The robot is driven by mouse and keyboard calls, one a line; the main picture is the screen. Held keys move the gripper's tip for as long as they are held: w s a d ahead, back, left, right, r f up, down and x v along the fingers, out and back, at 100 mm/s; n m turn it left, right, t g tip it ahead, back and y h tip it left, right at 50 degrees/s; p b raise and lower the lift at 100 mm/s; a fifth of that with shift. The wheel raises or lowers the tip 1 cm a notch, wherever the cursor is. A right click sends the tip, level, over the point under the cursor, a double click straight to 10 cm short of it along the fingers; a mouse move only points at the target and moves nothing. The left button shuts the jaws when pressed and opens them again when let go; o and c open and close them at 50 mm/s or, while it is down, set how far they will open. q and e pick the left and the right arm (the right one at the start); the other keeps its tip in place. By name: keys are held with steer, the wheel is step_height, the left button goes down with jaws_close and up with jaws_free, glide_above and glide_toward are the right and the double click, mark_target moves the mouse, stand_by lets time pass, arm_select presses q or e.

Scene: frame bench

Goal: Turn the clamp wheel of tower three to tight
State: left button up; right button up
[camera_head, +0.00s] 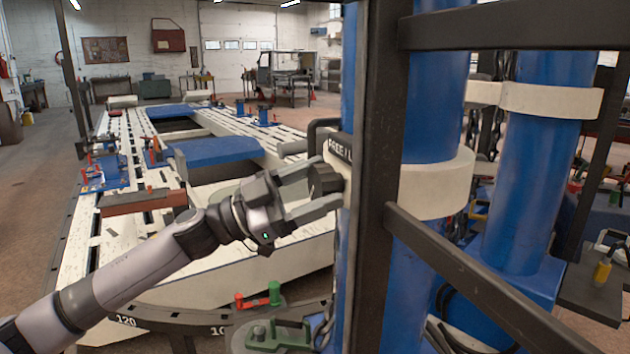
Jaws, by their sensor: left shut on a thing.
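A dark clamp wheel (323,180) sticks out to the left from the collar of a blue tower (435,105). My left gripper (322,187) comes in from the left and is shut on this wheel, one finger above and one below it. Behind the wheel is a pale plate (340,150) with partly hidden black lettering that seems to begin with "FREE". The wheel's setting cannot be read, and no tower number shows. A cream collar (436,185) wraps the tower. My right gripper is not in view.
A dark upright post (372,190) and slanting bar (480,275) stand close to the right of the wheel. A second blue tower (533,175) stands further right. A long cream frame bench (250,265) lies behind my arm. A red and green fitting (258,298) sits low in front.

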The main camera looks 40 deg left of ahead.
arm_select(q)
steer(key=shift+r+m+g, duration=0.15)
steer(key=shift+m+g, duration=0.25)
steer(key=shift+m, duration=0.4)
steer(key=shift+m+g+h+p, duration=0.4)
steer(key=shift+m+g+p, duration=0.1)
steer(key=shift+m, duration=0.7)
steer(key=m+g+p, duration=0.1)
steer(key=m, duration=0.2)
steer(key=m+g+p, duration=0.1)
steer(key=m, duration=0.2)
steer(key=shift+g, duration=0.4)
steer(key=m+y+p, duration=0.1)
steer(key=m, duration=0.2)
steer(key=m+g+y+p, duration=0.1)
steer(key=m, duration=0.2)
steer(key=shift+m+g, duration=0.3)
steer(key=m+y+p, duration=0.1)
steer(key=m, duration=0.2)
steer(key=m+y+p, duration=0.1)
steer(key=m+y, duration=0.1)
steer(key=m, duration=0.1)
steer(key=shift+y, duration=0.3)
steer(key=shift+f+m+y+p, duration=0.2)
steer(key=shift+m+y+p, duration=0.25)
steer(key=shift+m, duration=0.55)
steer(key=shift+m+t+y, duration=0.6)
steer(key=shift+m+y, duration=0.05)
steer(key=shift+m, duration=0.35)
steer(key=shift+f, duration=0.1)
